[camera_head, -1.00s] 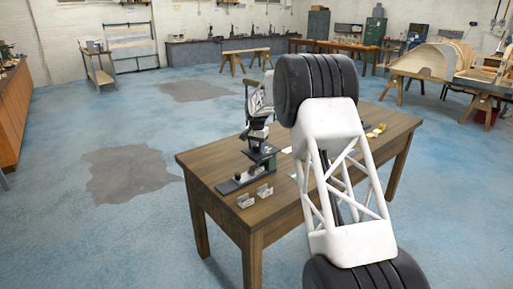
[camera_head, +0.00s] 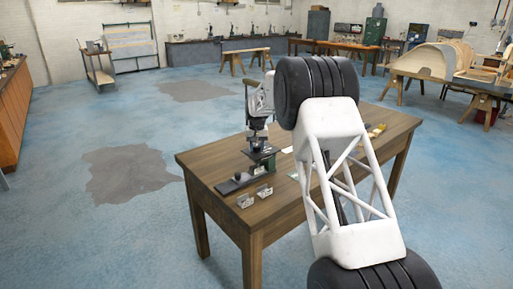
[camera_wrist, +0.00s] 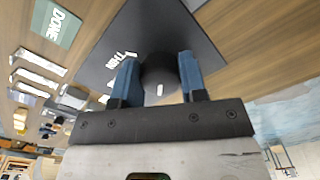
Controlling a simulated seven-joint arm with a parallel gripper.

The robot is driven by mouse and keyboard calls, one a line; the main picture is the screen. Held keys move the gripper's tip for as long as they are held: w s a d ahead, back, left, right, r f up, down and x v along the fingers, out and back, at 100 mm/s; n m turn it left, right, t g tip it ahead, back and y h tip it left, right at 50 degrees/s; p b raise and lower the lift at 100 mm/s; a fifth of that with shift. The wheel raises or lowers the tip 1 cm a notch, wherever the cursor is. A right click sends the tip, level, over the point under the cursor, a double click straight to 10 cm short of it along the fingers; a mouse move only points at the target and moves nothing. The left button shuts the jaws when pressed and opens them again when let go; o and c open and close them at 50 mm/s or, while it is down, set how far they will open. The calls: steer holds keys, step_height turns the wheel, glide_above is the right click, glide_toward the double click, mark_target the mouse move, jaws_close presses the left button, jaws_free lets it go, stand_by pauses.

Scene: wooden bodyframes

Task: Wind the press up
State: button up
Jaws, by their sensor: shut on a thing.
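The small press (camera_head: 262,160) stands on the wooden table, with a green body on a dark base that reaches to the left. My gripper (camera_wrist: 160,72) is above it, its two blue fingers on either side of a dark round knob (camera_wrist: 160,78). The fingers are shut on the knob, which has a short white mark on its face. In the wrist view, a dark plate (camera_wrist: 165,28) with white lettering lies behind the knob. In the head view, my gripper (camera_head: 259,140) is small over the press top, and the knob's details cannot be told.
Two small metal brackets (camera_head: 245,200) sit near the table's front left edge. A green plate marked DONE (camera_wrist: 55,22) and several pale metal pieces (camera_wrist: 38,60) lie on the table (camera_head: 215,165). My arm covers the table's right middle. Open blue floor surrounds the table.

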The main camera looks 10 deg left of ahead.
mark_target(257, 145)
steer(key=n, duration=0.4)
steer(key=shift+n, duration=0.3)
steer(key=n, duration=0.5)
steer(key=shift+w+d, duration=0.1)
steer(key=o, duration=0.9)
steer(key=shift+o, duration=0.2)
steer(key=shift+r, duration=0.1)
steer(key=shift+r, duration=3.85)
